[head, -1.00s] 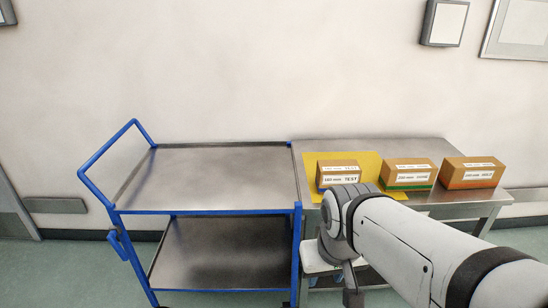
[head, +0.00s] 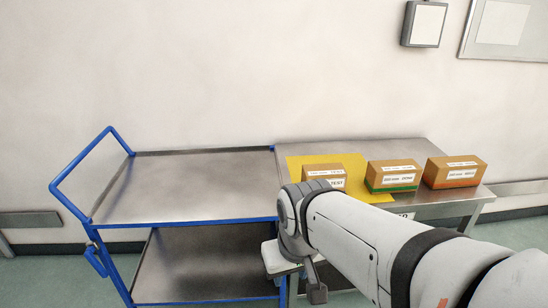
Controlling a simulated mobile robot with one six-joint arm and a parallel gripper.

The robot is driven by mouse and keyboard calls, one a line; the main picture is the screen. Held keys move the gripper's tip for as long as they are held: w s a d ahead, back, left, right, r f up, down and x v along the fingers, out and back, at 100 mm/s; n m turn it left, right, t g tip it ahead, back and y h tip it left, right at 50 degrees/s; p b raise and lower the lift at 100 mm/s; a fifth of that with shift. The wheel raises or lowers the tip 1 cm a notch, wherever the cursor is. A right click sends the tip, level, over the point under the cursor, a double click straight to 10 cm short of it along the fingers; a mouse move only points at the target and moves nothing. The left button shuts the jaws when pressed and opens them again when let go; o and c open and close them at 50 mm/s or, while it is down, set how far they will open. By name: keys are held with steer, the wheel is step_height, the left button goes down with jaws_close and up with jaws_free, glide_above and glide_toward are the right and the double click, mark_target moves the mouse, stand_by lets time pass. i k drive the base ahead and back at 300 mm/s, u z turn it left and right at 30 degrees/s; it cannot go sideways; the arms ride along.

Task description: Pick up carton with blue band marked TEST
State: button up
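The carton marked TEST (head: 325,170) is a brown box with a white label. It stands on a yellow mat (head: 372,166) on the steel table at the right of the head view. My arm covers its lower front, so its band is hidden. My arm crosses the lower right of the view, and its end hangs low in front of the table and beside the trolley's right edge. Nothing is seen held.
A carton with a green band (head: 392,174) and one with an orange band (head: 455,172) stand to the right of it on the steel table (head: 405,149). A blue-framed steel trolley (head: 185,185) with two empty shelves adjoins the table at the left.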

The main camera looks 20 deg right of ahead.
mark_target(335, 174)
steer(key=i, duration=0.85)
steer(key=u, duration=0.05)
